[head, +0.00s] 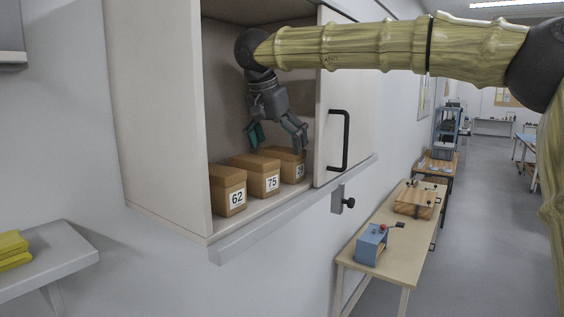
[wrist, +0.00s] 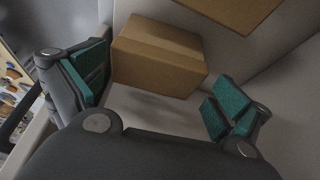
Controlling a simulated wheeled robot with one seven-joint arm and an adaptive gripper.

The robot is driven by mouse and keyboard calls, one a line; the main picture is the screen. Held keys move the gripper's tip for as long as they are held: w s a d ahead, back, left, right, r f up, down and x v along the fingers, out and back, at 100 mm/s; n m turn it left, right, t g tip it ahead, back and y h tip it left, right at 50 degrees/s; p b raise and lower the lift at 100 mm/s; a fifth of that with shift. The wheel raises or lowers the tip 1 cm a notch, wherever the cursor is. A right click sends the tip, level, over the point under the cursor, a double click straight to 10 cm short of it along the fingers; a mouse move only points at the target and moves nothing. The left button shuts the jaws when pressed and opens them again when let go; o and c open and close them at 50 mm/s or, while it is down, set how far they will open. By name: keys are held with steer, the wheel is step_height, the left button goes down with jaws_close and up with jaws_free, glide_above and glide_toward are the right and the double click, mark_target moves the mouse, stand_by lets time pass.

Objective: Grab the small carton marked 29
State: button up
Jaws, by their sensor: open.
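Three small brown cartons stand in a row in the open wall cabinet. The carton at the right end (head: 287,160) has a label that is partly hidden; it looks like 29, but I cannot read it surely. The carton marked 75 (head: 255,178) is in the middle and the carton marked 62 (head: 228,195) is at the left. My gripper (head: 277,141) is open above the right-end carton, fingers pointing down. In the wrist view, a plain carton top (wrist: 163,55) shows beyond and between the spread teal-padded fingers (wrist: 158,90), with no label visible.
The cabinet's left wall (head: 160,110) and its door (head: 345,140) with a black handle flank the opening. Another carton (wrist: 235,10) shows at the top of the wrist view. A bench (head: 400,245) with a blue box stands below right.

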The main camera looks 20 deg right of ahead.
mark_target(283, 162)
steer(key=shift+f, duration=0.15)
steer(key=shift+s+d+f+p, duration=0.15)
steer(key=shift+s+f+p, duration=0.1)
steer(key=shift+f+p, duration=0.2)
steer(key=x, duration=0.2)
steer(key=p+x, duration=0.1)
steer(key=x, duration=0.1)
steer(key=shift+w, duration=0.25)
steer(key=shift+s, duration=0.2)
steer(key=shift+w, duration=0.1)
steer(key=c, duration=0.9)
